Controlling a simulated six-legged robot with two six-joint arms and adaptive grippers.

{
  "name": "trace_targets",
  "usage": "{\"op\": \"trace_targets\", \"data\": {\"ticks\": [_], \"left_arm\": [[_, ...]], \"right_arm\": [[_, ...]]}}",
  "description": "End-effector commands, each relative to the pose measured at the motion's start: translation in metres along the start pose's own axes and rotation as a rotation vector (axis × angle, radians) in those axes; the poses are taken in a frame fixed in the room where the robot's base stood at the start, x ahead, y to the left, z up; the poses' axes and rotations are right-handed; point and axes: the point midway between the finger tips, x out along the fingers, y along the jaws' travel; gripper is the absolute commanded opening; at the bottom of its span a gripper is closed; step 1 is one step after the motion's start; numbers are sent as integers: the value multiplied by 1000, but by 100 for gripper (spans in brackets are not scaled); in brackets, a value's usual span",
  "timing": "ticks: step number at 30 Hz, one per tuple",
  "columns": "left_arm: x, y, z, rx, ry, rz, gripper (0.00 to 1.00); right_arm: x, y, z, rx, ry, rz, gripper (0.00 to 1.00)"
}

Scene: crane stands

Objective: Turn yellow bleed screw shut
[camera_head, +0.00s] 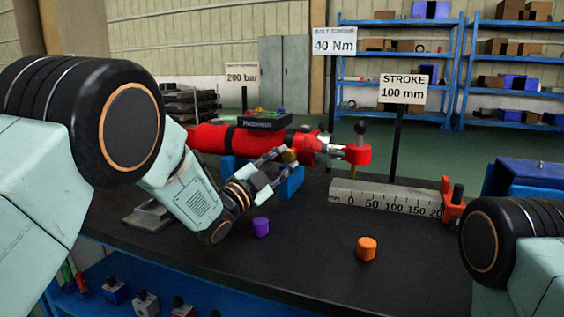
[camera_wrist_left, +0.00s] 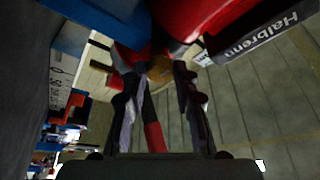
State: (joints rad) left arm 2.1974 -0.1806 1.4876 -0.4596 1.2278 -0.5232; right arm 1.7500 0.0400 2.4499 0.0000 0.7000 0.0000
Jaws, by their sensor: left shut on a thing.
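A red hydraulic cylinder (camera_head: 210,138) lies across blue supports (camera_head: 292,183) on the dark bench. The yellow bleed screw (camera_head: 290,155) sits low on its near side, partly covered by my fingers. My left gripper (camera_head: 279,162) reaches up to it from the front and is shut on it. In the left wrist view the yellow screw (camera_wrist_left: 160,70) shows between the two fingertips of my left gripper (camera_wrist_left: 155,78), just below the red body (camera_wrist_left: 195,15). How far the screw is turned cannot be told. My right gripper is out of view.
A purple cap (camera_head: 261,227) and an orange cap (camera_head: 367,249) stand on the bench (camera_head: 310,260). A steel ruler (camera_head: 385,198) lies behind them at the right, with a red stop (camera_head: 452,205) at its end. Sign posts stand behind. The bench front is mostly clear.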

Motion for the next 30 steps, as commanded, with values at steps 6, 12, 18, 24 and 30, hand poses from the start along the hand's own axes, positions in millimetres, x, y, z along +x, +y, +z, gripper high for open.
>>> {"op": "trace_targets", "data": {"ticks": [6, 12, 18, 24, 30], "left_arm": [[0, -4, -1, 158, -1, 65, 0], [0, -3, 0, 192, 0, 80, 0], [0, -3, 0, 191, 0, 79, 31], [0, -3, 0, 190, 0, 79, 48], [0, -2, 0, 190, 0, 79, 52]], "right_arm": [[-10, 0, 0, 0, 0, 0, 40], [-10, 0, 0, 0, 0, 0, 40], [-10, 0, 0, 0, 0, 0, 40], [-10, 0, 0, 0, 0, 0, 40], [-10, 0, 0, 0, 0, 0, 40]]}}
